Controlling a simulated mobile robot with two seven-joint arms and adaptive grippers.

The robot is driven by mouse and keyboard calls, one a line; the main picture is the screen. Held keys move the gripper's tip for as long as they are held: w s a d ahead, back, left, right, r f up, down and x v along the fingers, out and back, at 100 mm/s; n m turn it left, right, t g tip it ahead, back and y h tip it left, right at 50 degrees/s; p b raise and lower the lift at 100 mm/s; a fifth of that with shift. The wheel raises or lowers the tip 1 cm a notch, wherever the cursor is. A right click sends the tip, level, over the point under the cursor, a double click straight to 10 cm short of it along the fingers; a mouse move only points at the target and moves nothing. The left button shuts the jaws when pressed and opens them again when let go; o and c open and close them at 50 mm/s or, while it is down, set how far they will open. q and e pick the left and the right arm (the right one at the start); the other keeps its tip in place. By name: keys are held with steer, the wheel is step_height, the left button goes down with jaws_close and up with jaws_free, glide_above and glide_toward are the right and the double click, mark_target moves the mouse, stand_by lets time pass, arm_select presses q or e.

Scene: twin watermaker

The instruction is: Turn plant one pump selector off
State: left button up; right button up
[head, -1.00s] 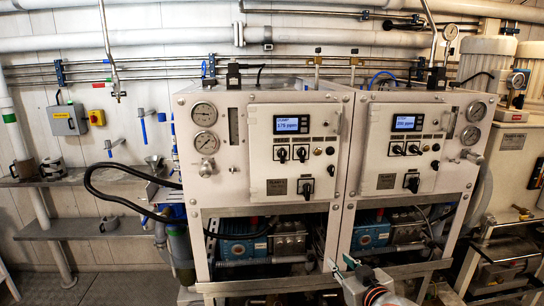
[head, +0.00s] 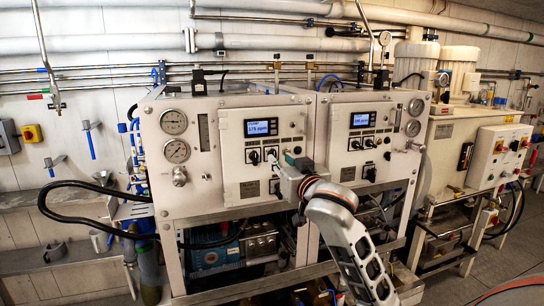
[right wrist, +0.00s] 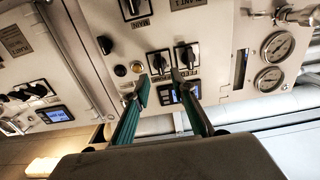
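Plant one's white control panel (head: 235,185) is the left one in the head view. It has two small black selectors side by side, the left one (head: 254,157) and the right one (head: 271,155), with a MAIN selector (right wrist: 133,8) below them. The wrist view shows the panel upside down, with the right small selector (right wrist: 159,60) and the left one (right wrist: 187,55). My right gripper (head: 292,160) is in front of this panel. Its two green-padded fingers (right wrist: 160,85) are apart, around the line of the right small selector, with nothing held. Contact cannot be told. My left gripper is out of view.
Plant two's panel (head: 358,150) stands directly right, partly behind my right arm. A black hose (head: 75,220) loops at the left. Gauges (head: 175,151) sit left of plant one's panel. A cabinet with buttons (head: 497,155) stands at far right.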

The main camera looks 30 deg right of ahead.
mark_target(275, 154)
steer(key=shift+x, duration=2.65)
jaws_close()
